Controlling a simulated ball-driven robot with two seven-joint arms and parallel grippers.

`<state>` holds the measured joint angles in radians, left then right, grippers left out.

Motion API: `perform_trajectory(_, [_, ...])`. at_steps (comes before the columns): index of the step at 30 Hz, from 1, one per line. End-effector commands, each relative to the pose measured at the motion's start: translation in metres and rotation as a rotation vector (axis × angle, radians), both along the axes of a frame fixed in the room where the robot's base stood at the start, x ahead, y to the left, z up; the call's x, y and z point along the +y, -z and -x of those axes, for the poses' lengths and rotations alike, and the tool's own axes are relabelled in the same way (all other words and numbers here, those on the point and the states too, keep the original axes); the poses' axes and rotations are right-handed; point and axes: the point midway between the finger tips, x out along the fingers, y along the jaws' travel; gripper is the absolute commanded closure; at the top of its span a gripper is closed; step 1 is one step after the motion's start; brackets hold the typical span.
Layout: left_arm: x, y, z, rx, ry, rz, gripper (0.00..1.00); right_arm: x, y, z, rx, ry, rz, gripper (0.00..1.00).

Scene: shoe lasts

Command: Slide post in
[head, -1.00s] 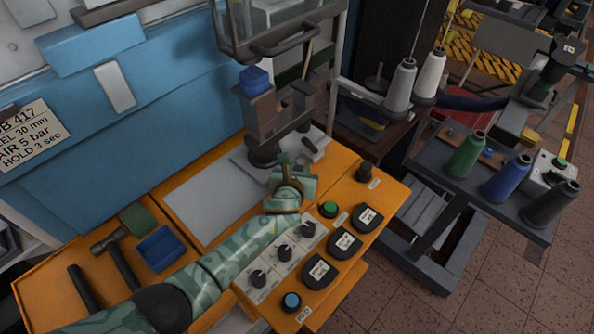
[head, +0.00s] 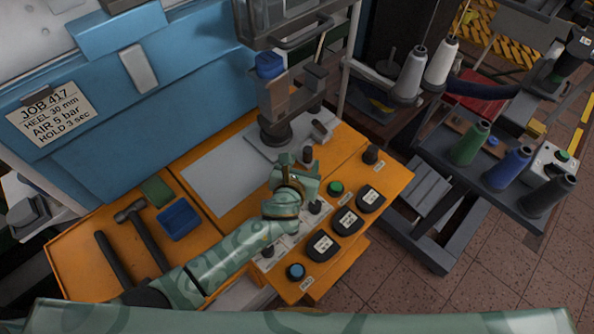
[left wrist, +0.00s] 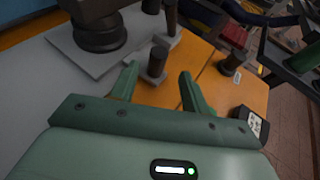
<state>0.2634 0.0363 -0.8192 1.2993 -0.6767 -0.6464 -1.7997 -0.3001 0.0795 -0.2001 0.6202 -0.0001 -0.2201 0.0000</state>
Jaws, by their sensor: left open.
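My left gripper (head: 298,167) reaches over the orange bench at the edge of the grey plate (head: 222,172). Its two green fingers stand apart, and it is open and empty in the left wrist view (left wrist: 159,76). A short dark post (left wrist: 154,64) stands upright on a small base, seen between and just beyond the fingertips. The same post appears just past the gripper in the head view (head: 308,153). I cannot tell whether a finger touches it. A larger dark round pedestal (head: 275,132) stands behind, under the press head (head: 286,95). My right gripper is out of view.
A dark knob (head: 371,154) stands farther right. A hammer (head: 143,236) and blue tray (head: 179,222) lie left. Thread cones (head: 471,142) stand on a cart.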

Motion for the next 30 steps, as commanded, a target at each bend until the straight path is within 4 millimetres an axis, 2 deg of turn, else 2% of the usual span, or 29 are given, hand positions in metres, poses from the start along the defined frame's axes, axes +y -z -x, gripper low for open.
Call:
perform_trajectory(1, [0.004,-0.009,0.013,0.001,0.0,0.0,0.54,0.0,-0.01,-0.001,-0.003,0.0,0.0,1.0])
perform_trajectory(3, [0.007,-0.015,0.028,0.001,0.001,0.0,0.54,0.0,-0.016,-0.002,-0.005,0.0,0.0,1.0])
perform_trajectory(10, [0.016,-0.025,0.059,0.001,0.0,-0.001,0.54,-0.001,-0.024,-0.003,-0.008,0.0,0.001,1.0])
perform_trajectory(15, [0.017,-0.027,0.065,0.0,0.001,0.0,0.54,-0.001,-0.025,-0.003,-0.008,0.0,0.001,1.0])
perform_trajectory(30, [0.016,-0.027,0.065,0.0,0.0,0.0,0.54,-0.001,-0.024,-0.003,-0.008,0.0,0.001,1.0])
